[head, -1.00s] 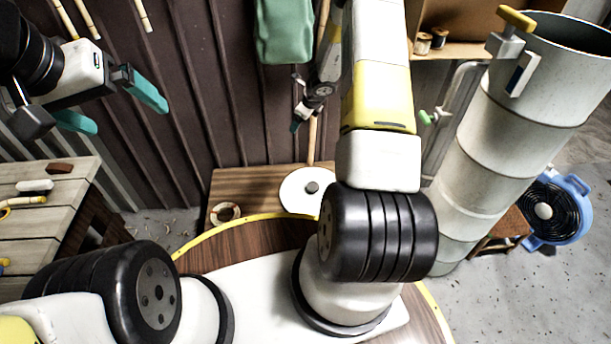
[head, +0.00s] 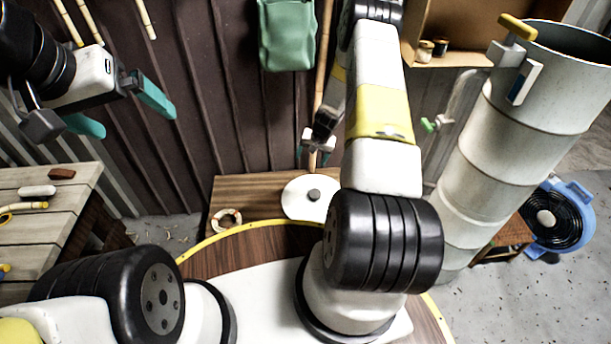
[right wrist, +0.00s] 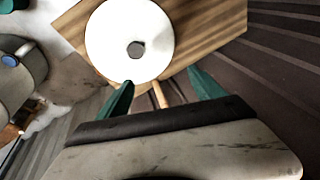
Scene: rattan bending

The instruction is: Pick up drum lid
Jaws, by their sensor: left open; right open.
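The drum lid, a flat white disc (head: 296,201) with a dark round knob (head: 314,195), lies on a low wooden table near the back wall. In the right wrist view the lid (right wrist: 112,32) lies beyond my fingertips, its knob in full view. My right gripper (head: 314,161) is just above and behind the lid in the head view, small and partly hidden by my arm. In the right wrist view my right gripper (right wrist: 160,82) has its two green fingers spread and empty, apart from the lid. My left gripper (head: 136,122) is open and empty at upper left.
A tall grey metal drum (head: 510,140) stands at the right, open at the top. A coiled ring (head: 225,219) lies on the low table (head: 252,187) left of the lid. A slatted bench (head: 50,210) is at left, a blue fan (head: 560,215) at right.

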